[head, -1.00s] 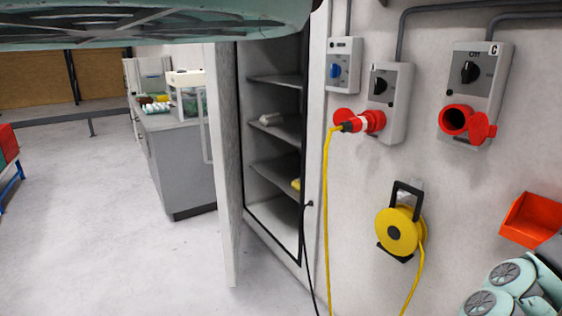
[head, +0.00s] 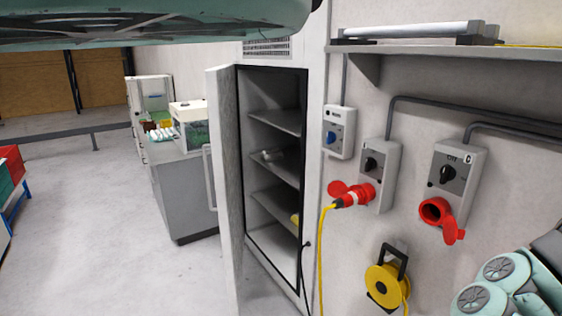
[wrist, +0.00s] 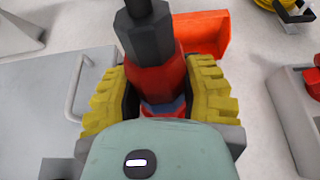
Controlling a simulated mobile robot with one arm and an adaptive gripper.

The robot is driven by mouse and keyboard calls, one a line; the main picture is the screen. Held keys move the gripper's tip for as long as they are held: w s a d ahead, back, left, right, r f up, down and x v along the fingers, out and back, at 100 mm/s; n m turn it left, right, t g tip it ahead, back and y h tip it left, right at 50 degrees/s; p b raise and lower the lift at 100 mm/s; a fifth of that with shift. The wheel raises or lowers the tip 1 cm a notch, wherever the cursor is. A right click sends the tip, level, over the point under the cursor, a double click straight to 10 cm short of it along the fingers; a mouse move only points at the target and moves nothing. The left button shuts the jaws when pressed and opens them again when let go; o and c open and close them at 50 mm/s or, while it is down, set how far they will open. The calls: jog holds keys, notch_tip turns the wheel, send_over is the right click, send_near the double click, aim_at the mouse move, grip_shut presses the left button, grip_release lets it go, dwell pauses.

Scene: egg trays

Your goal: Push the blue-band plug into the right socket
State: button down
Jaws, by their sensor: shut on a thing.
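My gripper (wrist: 160,88) has yellow ribbed fingers and is shut on a red plug (wrist: 158,72) with a dark grey cable end. A strip of blue band (wrist: 165,108) shows on the plug between the fingers; its front end is hidden. In the head view the right socket (head: 434,211) is a red round opening on a grey box marked C, with its red lid (head: 453,236) hanging open. The gripper and held plug are not seen in the head view, so their distance from this socket cannot be told.
Another red plug (head: 353,196) with a yellow cable sits in the left socket box (head: 378,165). A yellow cable reel (head: 384,285) hangs below. A wall shelf (head: 450,49) runs above the sockets. An open cabinet (head: 274,160) stands left. An orange bin (wrist: 205,32) shows in the wrist view.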

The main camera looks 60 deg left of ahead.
notch_tip(320, 180, up, 28)
jog(key=s+p, duration=0.2)
jog(key=p, duration=2.3)
jog(key=shift+s+r, duration=0.2)
jog(key=shift+s, duration=0.2)
